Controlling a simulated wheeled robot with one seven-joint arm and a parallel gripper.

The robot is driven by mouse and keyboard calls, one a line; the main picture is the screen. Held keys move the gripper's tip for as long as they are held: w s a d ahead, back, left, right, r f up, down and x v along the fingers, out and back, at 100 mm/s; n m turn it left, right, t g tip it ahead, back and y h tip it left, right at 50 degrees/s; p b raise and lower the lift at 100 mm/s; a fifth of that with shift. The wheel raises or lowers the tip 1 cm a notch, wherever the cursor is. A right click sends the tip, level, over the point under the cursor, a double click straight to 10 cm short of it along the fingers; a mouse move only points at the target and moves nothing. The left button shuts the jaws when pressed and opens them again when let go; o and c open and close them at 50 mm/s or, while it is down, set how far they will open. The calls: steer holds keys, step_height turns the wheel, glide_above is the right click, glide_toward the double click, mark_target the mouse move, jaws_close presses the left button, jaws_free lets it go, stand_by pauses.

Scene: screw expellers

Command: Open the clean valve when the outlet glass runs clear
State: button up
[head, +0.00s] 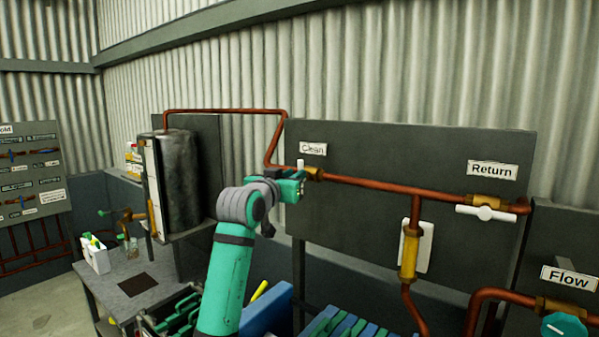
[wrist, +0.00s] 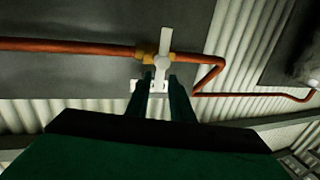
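The Clean valve has a brass body (head: 314,173) and a white lever (wrist: 165,42), under the "Clean" label (head: 313,149). The lever stands across the copper pipe. My gripper (head: 296,181) is in front of this valve and hides part of it. In the wrist view my gripper's dark fingers (wrist: 161,82) are apart, with one end of the lever showing between their tips; I cannot tell whether they touch it. A sight glass (head: 409,254) with amber-yellow colour stands upright on a white plate below the pipe.
The Return valve's white lever (head: 486,213) lies along its pipe at right, under its label (head: 492,170). A teal Flow knob (head: 564,328) is at the lower right. A dark tank (head: 183,180) and a grey table (head: 118,287) stand at left.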

steer(key=shift+x, duration=2.8)
jaws_close()
